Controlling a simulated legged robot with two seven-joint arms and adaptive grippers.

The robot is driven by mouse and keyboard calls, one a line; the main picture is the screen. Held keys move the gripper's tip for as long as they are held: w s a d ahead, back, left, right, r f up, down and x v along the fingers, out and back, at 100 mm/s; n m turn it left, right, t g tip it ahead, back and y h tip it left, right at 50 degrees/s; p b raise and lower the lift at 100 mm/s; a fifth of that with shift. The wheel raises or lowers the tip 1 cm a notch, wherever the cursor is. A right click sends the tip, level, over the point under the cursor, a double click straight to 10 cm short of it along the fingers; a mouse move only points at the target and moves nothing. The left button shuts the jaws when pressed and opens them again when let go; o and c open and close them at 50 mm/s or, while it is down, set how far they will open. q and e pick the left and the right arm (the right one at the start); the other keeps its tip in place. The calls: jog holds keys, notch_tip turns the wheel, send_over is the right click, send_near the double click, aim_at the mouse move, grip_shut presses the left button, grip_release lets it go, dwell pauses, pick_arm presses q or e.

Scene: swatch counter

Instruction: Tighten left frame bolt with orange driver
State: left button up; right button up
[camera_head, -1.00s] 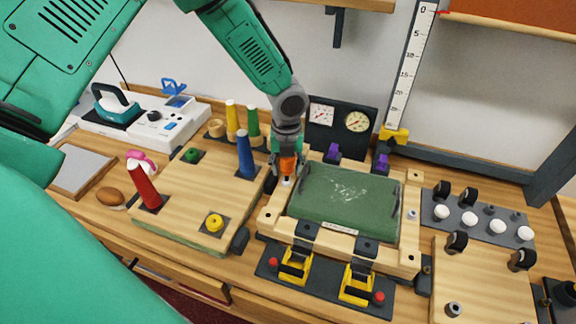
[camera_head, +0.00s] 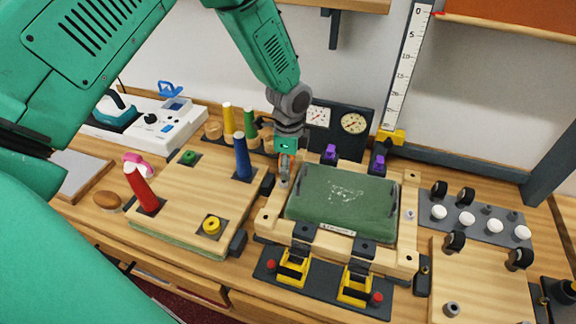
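The wooden frame (camera_head: 408,236) surrounds a green pad (camera_head: 343,197) on the counter. My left gripper (camera_head: 284,174) points down at the frame's upper left side. Its fingers are closed around the orange driver, which is now almost wholly hidden behind them. The driver's lower end is at the frame's left side, but I cannot tell whether it sits in the bolt. The left frame bolt is hidden under the gripper. A grey bolt (camera_head: 410,214) shows on the frame's right side. My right gripper is not in view.
Left of the frame is a wooden board (camera_head: 180,205) with red (camera_head: 141,188) and blue (camera_head: 243,157) cones. Yellow toggle clamps (camera_head: 293,268) stand in front, dial gauges (camera_head: 353,122) behind. A grey plate with white knobs (camera_head: 467,219) lies right.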

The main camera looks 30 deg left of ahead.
pick_arm(q)
grip_shut()
jog(key=m, duration=0.3)
jog(key=shift+s, duration=0.2)
jog(key=shift+r, duration=3.3)
